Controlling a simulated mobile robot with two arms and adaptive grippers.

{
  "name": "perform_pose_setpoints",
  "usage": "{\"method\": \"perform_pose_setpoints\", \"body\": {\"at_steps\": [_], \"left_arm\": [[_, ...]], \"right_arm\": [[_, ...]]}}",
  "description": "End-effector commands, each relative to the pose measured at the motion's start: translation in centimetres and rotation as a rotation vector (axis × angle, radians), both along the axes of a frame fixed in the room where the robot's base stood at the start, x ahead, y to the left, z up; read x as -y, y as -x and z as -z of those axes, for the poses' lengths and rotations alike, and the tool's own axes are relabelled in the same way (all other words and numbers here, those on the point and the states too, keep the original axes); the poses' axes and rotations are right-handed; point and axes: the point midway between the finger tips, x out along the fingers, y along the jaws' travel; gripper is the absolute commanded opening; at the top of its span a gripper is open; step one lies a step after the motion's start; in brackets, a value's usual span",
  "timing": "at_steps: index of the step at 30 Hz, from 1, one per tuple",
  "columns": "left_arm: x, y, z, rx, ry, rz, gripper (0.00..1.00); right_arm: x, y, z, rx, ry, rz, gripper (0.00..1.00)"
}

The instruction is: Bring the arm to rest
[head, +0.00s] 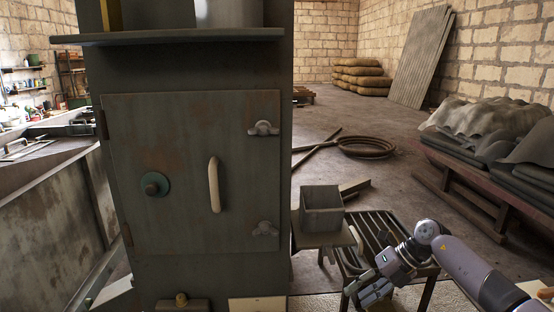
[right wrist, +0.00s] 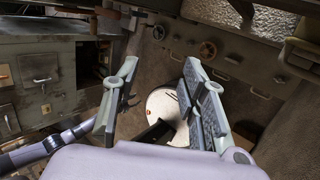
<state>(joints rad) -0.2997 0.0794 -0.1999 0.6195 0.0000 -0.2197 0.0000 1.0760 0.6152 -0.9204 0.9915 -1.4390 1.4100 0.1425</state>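My right arm (head: 460,265) comes in from the lower right in the head view. Its gripper (head: 366,292) hangs low in front of the slatted metal stand, to the right of the tall cabinet. In the right wrist view the two fingers of the right gripper (right wrist: 160,68) are spread wide apart with nothing held between them. My left gripper does not show in the head view. The cabinet door (head: 190,170) is shut, with a pale upright handle (head: 214,184), a round knob (head: 154,184) and wing-shaped latches (head: 263,128) on its right edge.
A grey open box (head: 321,208) stands on a small table beside the cabinet. The slatted stand (head: 372,235) is close to my right gripper. A covered pallet stack (head: 490,130) is at the right. Coiled hose (head: 366,147) lies on the open floor behind.

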Motion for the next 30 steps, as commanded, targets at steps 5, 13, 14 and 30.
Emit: {"method": "perform_pose_setpoints", "body": {"at_steps": [5,13,14,30], "left_arm": [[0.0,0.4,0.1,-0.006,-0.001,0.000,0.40],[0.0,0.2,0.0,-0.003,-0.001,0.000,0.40],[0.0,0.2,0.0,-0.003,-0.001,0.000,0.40],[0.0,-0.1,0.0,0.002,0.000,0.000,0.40]], "right_arm": [[-7.4,-0.1,7.5,-0.089,-0.452,0.295,0.39],[-5.2,2.7,23.7,-0.334,-0.844,1.130,0.39],[-4.5,3.6,25.7,-0.360,-0.851,1.214,0.39],[3.2,34.3,51.1,-0.782,-0.525,2.354,0.39]]}}
